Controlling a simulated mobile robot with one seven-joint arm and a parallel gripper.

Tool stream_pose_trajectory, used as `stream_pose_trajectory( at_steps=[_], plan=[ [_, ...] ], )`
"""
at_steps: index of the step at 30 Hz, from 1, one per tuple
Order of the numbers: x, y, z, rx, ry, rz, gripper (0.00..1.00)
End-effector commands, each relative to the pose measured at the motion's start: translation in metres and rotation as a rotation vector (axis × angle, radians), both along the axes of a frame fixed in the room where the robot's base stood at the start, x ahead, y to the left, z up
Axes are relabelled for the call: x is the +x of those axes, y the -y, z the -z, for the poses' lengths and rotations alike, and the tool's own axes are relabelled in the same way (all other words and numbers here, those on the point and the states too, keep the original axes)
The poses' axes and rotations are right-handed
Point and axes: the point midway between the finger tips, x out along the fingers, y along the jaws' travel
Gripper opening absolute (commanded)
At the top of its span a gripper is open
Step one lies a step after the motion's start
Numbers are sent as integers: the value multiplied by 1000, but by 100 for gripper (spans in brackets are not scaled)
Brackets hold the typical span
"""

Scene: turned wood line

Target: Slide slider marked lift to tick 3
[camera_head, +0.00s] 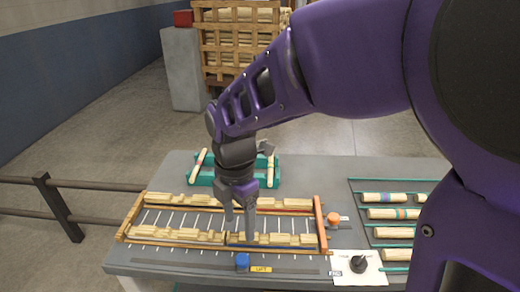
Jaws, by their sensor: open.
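The slider marked lift is a blue knob (242,261) on a track along the table's front edge, with a yellow LIFT label (261,269) to its right. The ticks on its track are too small to read. My gripper (239,236) points down over the wooden rack, behind and above the blue knob. Its fingers are apart and hold nothing that I can see. I cannot tell how high the fingertips are above the rack.
The wooden rack (323,226) holds turned pieces in two rows. A black knob (358,264) on a white plate and an orange knob (333,217) stand to the right. A green rack (350,190) with wooden rods is farther right. A green holder (224,180) sits behind.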

Motion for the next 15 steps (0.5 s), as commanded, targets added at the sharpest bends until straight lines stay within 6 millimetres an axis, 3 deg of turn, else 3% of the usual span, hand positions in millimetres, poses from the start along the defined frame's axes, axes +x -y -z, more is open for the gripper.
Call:
stream_pose_trajectory(
  at_steps=[1,9,15],
  plan=[
    [-1,0,14,-3,-4,0,71],
    [0,0,73,-3,-1,1,71],
    [0,0,104,-2,-1,1,71]
  ],
)
